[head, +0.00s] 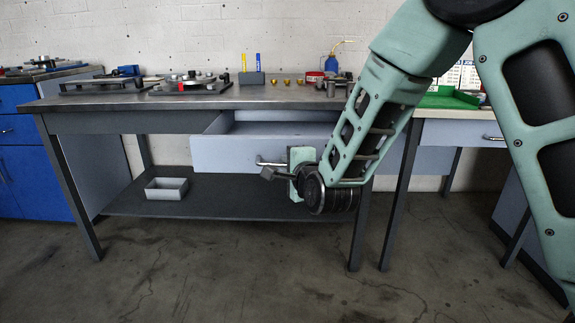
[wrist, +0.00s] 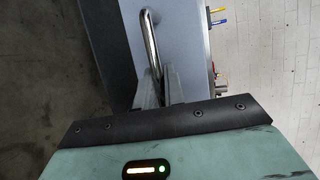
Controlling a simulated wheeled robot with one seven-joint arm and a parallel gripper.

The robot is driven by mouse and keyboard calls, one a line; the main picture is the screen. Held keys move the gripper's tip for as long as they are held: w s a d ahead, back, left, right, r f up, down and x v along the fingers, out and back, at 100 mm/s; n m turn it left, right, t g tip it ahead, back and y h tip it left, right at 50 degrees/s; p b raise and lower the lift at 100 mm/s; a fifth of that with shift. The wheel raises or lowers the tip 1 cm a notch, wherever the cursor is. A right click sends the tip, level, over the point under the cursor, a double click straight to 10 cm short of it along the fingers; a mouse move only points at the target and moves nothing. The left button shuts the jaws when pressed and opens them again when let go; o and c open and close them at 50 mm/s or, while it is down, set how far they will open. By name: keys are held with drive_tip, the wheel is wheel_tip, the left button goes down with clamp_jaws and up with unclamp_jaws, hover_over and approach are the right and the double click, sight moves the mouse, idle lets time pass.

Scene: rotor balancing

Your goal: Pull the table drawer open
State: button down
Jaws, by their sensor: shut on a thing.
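The table drawer (head: 225,152) is a light blue-grey drawer under the steel-topped table (head: 130,103). It stands partly pulled out, with part of its inside showing above the front. Its metal bar handle (head: 264,161) is on the drawer front, and the handle (wrist: 149,40) also shows in the wrist view. My gripper (head: 277,171) is at the handle, and in the wrist view its fingers (wrist: 161,84) are shut on the bar. My gripper and arm hide the right part of the drawer front.
A grey open bin (head: 166,188) sits on the dark lower shelf (head: 240,205). A rotor fixture (head: 190,84), markers and small brass parts stand on the tabletop. A second table (head: 465,130) with a drawer is at right. The floor in front is clear.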

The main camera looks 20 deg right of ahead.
drive_tip(key=c, duration=1.5)
unclamp_jaws()
